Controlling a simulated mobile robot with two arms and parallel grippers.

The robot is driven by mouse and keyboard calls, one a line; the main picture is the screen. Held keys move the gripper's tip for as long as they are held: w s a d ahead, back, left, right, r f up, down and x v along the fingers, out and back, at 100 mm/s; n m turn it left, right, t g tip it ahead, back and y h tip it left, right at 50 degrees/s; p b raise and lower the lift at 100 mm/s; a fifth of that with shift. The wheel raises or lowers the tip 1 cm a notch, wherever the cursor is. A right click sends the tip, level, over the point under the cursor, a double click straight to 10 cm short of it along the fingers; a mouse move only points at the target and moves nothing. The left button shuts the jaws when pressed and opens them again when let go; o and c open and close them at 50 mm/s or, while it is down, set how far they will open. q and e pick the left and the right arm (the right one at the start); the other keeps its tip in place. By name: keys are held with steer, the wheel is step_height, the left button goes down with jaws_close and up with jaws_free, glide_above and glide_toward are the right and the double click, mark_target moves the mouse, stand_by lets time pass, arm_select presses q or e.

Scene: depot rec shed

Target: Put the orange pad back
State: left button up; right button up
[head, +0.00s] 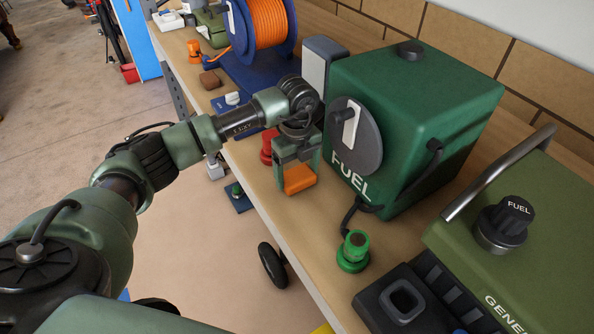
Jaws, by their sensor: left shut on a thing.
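The orange pad (299,179) is a small orange block low between the fingers of my left gripper (297,171). My left gripper is shut on it, above the wooden bench in front of the green fuel box. I cannot tell whether the pad touches the bench top. The upper part of the pad is hidden by the gripper. My right gripper is out of the picture.
The green fuel box (440,110) stands right of the gripper. A red piece (267,147) stands close on its left. A green knob (353,251), a dark socket block (400,301) and a generator (540,235) stand nearer. An orange cable reel (262,22) stands farther back.

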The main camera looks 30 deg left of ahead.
mark_target(297, 175)
arm_select(q)
steer(key=shift+f, duration=0.2)
steer(key=o, duration=1.1)
steer(key=shift+r, duration=0.15)
steer(key=shift+r, duration=0.2)
step_height(297, 175, up, 12)
steer(key=b, duration=0.4)
steer(key=shift+f, duration=0.1)
steer(key=shift+s+f, duration=0.1)
steer(key=shift+f, duration=0.05)
